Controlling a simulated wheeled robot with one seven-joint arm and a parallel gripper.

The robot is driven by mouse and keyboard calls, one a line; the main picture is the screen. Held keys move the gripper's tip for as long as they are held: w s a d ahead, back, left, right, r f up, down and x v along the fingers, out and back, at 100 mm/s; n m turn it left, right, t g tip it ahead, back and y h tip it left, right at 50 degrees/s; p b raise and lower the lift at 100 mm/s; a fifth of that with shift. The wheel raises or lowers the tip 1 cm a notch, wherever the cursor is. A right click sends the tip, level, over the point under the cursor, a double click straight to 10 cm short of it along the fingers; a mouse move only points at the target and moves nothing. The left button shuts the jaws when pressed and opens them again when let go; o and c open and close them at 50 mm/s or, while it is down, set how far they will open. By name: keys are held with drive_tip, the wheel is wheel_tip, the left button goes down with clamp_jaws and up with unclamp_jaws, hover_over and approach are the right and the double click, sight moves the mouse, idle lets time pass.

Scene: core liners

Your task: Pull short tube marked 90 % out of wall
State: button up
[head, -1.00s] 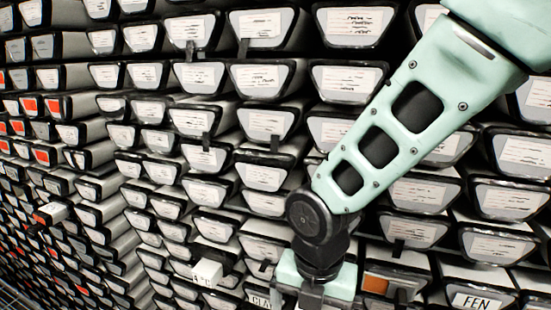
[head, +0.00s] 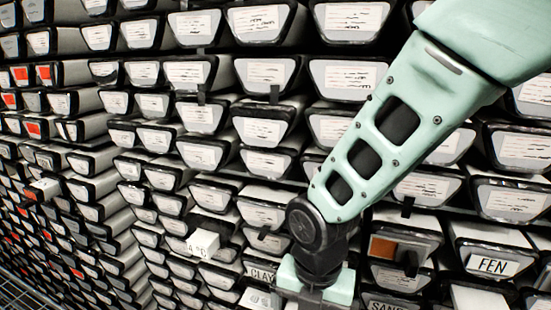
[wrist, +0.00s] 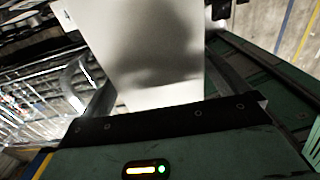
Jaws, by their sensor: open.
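No label reading 90 % is legible in the head view, so I cannot tell which tube it is. My gripper (head: 316,285) is low in the head view, right of centre, in front of the wall of tubes; its fingertips are not clear there. In the wrist view my gripper (wrist: 165,80) is open, with a pale, flat-sided thing (wrist: 150,45) between or just beyond its fingers. A dark shadow falls across that thing.
A white block marked °C (head: 203,244) sticks out left of my gripper. Tubes labelled FEN (head: 492,264) and CLAY (head: 262,273) are nearby. A tube with a brown patch (head: 383,249) is to the right. Another pale block (head: 44,188) protrudes at far left.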

drive_tip(key=shift+r, duration=0.15)
drive_tip(key=c, duration=1.8)
drive_tip(key=shift+s+a, duration=0.75)
drive_tip(key=shift+s, duration=1.2)
drive_tip(key=shift+s+a, duration=0.7)
drive_tip(key=shift+s, duration=1.3)
drive_tip(key=shift+s+a, duration=0.75)
drive_tip(key=shift+s, duration=1.2)
